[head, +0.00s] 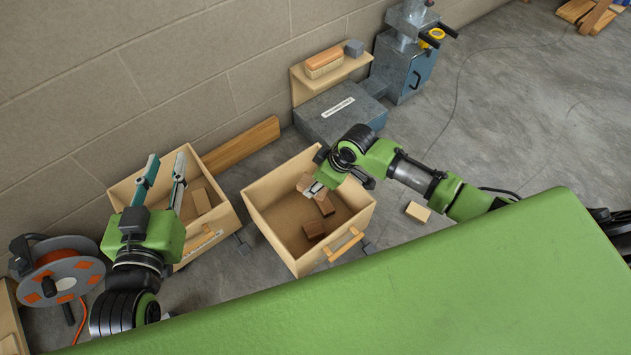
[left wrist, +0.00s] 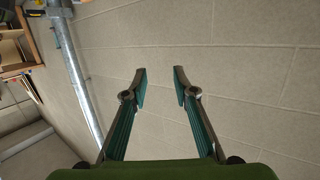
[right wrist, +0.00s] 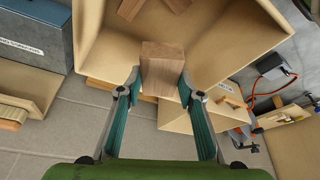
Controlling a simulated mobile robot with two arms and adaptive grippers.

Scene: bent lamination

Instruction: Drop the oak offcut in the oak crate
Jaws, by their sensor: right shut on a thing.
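My right gripper (head: 314,187) is shut on a brown wood offcut (right wrist: 162,70), held above the middle crate (head: 262,222). The offcut also shows in the head view (head: 305,182). Dark brown offcuts (head: 314,229) lie inside that crate. The left crate (head: 222,222) has a label on its front and holds a tan offcut (head: 201,200). I cannot read which crate is the oak one. A pale offcut (head: 417,211) lies on the floor right of the middle crate. My left gripper (head: 165,170) is open and empty over the left crate; its fingers are apart in the left wrist view (left wrist: 160,85).
A cable reel (head: 62,284) stands at the far left. A plank (head: 240,144) leans behind the crates by the block wall. A grey metal box (head: 340,113) and a wooden shelf (head: 340,75) stand behind the middle crate. Floor at the right is mostly clear.

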